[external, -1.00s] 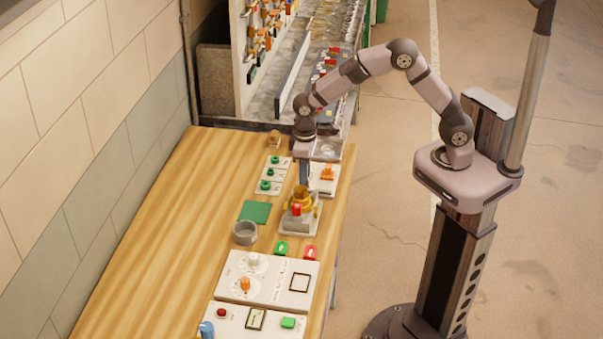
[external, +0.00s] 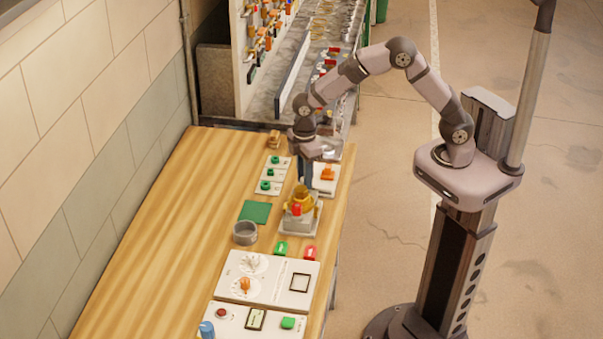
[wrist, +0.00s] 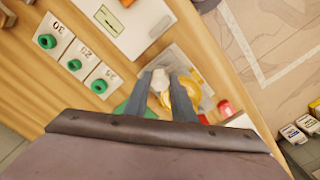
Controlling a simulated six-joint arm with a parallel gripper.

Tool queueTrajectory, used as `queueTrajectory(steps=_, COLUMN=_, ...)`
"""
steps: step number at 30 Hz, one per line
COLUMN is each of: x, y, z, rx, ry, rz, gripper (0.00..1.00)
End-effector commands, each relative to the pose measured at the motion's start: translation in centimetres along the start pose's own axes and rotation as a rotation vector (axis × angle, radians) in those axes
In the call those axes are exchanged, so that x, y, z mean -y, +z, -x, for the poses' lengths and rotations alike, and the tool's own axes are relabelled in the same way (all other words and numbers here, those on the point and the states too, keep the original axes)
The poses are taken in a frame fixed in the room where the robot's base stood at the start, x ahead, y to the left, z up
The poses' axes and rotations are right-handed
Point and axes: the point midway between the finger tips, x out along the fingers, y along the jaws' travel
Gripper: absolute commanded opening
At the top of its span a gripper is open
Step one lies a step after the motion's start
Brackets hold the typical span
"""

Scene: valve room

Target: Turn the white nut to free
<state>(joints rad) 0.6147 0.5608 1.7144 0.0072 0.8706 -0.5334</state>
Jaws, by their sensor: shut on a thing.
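The fixture (external: 299,222), a grey block on a pale plate with a yellow part and a red part, stands near the right edge of the bench. In the wrist view its grey plate (wrist: 190,62) lies past my fingertips. The white nut (wrist: 160,80) shows between the fingertips, beside the yellow part (wrist: 183,98). My gripper (external: 304,182) points down over the fixture and is shut on the white nut; it also shows in the wrist view (wrist: 163,77). In the external view the nut is hidden by the gripper and the yellow part.
Green knobs on white plates (external: 270,175) and a white box with an orange part (external: 326,178) stand just behind. A green square (external: 255,211), a grey ring (external: 245,232) and control panels (external: 268,279) lie nearby. The left of the wooden bench (external: 160,220) is clear.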

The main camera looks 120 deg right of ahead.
Motion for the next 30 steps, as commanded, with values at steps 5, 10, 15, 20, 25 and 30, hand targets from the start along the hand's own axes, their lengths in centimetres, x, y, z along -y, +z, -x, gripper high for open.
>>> queueTrajectory(steps=5, x=-0.03, y=-0.13, z=0.11, rx=-0.004, ry=0.001, rz=0.016, gripper=0.01)
queueTrajectory(steps=10, x=-0.03, y=-0.14, z=0.11, rx=-0.004, ry=0.002, rz=0.016, gripper=0.01)
queueTrajectory(steps=15, x=-0.03, y=-0.14, z=0.12, rx=-0.004, ry=0.002, rz=0.015, gripper=0.33)
queueTrajectory(steps=20, x=-0.02, y=-0.09, z=0.08, rx=-0.003, ry=0.001, rz=0.015, gripper=0.42)
queueTrajectory(steps=25, x=-0.01, y=-0.06, z=0.07, rx=-0.002, ry=0.001, rz=0.014, gripper=0.42)
queueTrajectory(steps=30, x=-0.06, y=-0.13, z=0.83, rx=-0.004, ry=0.002, rz=0.014, gripper=0.42)
